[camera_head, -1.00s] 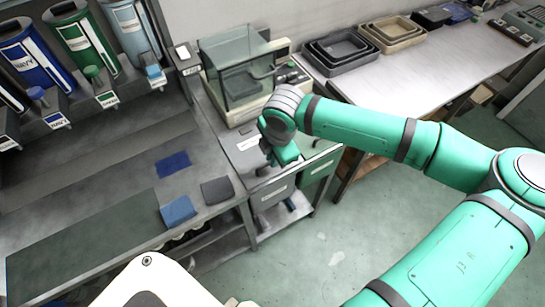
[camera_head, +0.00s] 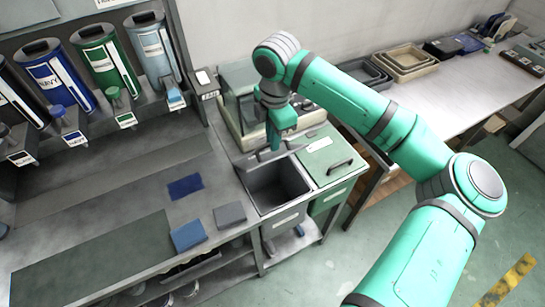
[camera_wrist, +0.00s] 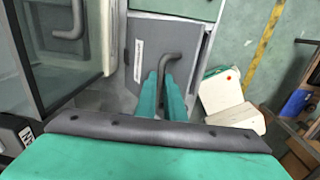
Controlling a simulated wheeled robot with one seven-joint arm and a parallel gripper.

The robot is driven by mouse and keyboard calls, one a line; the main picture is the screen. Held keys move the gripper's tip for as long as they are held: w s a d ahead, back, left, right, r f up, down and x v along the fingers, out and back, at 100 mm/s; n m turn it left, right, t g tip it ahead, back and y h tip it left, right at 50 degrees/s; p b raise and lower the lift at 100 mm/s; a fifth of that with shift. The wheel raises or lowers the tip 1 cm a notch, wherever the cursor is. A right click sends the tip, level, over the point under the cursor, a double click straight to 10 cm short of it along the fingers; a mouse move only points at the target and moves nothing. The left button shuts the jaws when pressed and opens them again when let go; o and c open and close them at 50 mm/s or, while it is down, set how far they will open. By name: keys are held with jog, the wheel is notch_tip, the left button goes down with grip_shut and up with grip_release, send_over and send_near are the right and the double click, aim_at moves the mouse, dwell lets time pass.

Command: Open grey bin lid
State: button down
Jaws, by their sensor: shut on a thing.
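The grey bin (camera_head: 283,213) in the head view has its dark inside showing from above. Its grey lid (camera_head: 256,160) is tilted up along the back edge; it also shows as a grey panel with a white label in the wrist view (camera_wrist: 143,75). My gripper (camera_head: 276,143) is at the raised lid. In the wrist view, my gripper (camera_wrist: 162,82) has its two green fingers shut on the lid's dark bent handle (camera_wrist: 178,57). The fingers partly hide the handle, and my gripper covers part of the lid in the head view.
A green-lidded bin (camera_head: 322,150) with a black handle adjoins on the right, its lid down. A glass case (camera_head: 238,88) stands behind the grey bin. Blue and grey pads (camera_head: 187,235) lie on the bench at left. Nested trays (camera_head: 408,58) stand on the right table.

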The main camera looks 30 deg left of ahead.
jog(key=w+a+r, duration=0.2)
jog(key=w+a, duration=0.2)
jog(key=a, duration=0.2)
jog(key=shift+w+a, duration=0.25)
jog(key=shift+a, duration=0.05)
jog(key=c, duration=1.8)
grip_release()
jog(key=shift+c, duration=0.2)
notch_tip(320, 180, up, 11)
jog(key=shift+d, duration=0.3)
jog(key=shift+f, duration=0.1)
